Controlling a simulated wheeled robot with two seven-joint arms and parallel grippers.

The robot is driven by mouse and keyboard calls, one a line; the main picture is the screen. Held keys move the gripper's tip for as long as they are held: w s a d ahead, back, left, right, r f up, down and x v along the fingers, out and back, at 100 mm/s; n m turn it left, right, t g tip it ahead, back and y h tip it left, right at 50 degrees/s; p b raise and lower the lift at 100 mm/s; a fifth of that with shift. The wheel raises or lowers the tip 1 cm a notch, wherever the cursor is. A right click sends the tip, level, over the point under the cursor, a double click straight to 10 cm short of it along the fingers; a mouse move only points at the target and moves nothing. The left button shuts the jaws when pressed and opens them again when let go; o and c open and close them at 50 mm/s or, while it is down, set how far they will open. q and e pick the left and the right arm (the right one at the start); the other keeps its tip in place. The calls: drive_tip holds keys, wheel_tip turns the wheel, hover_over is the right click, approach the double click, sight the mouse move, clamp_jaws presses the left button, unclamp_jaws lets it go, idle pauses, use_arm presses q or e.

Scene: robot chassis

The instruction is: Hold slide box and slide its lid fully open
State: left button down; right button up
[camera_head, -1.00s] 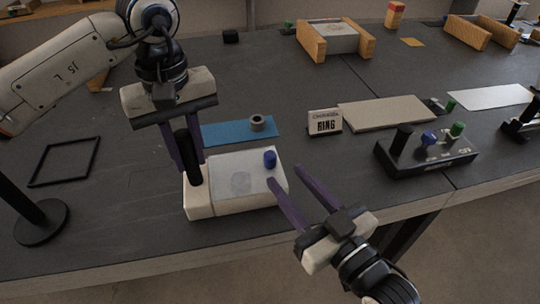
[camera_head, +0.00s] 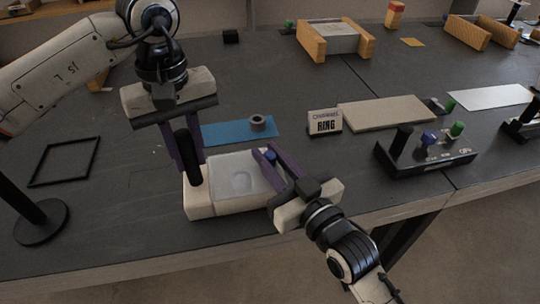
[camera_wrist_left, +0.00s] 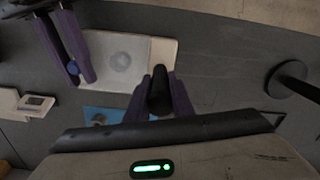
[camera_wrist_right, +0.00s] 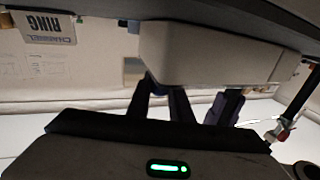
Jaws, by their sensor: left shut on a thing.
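The slide box (camera_head: 213,206) is a white box lying flat near the table's front edge, its pale lid (camera_head: 228,171) on top. A black upright post (camera_head: 189,161) stands at its left end. A small blue knob (camera_head: 270,156) sits at the lid's right end. My left gripper (camera_head: 186,158) is shut on the black post; the left wrist view shows its fingers on either side of the post (camera_wrist_left: 159,92). My right gripper (camera_head: 264,152) is open at the knob, with its fingers around it. The fingers partly hide the knob and the box's right end.
A blue mat (camera_head: 226,131) with a grey ring (camera_head: 257,123) lies behind the box. A small sign (camera_head: 325,122), a beige board (camera_head: 384,113) and a black control box (camera_head: 425,153) stand to the right. A black frame (camera_head: 64,161) and a round-based stand (camera_head: 39,222) are left.

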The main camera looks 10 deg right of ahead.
use_arm(q)
drive_tip(key=shift+s+f, duration=0.15)
drive_tip(key=shift+f, duration=0.2)
use_arm(e)
clamp_jaws()
drive_tip(key=d, duration=1.2)
drive_tip(key=shift+d+f, duration=0.1)
drive_tip(key=o, duration=0.7)
unclamp_jaws()
drive_tip(key=shift+o, duration=0.2)
drive_tip(key=shift+s, duration=0.15)
drive_tip(key=v, duration=1.2)
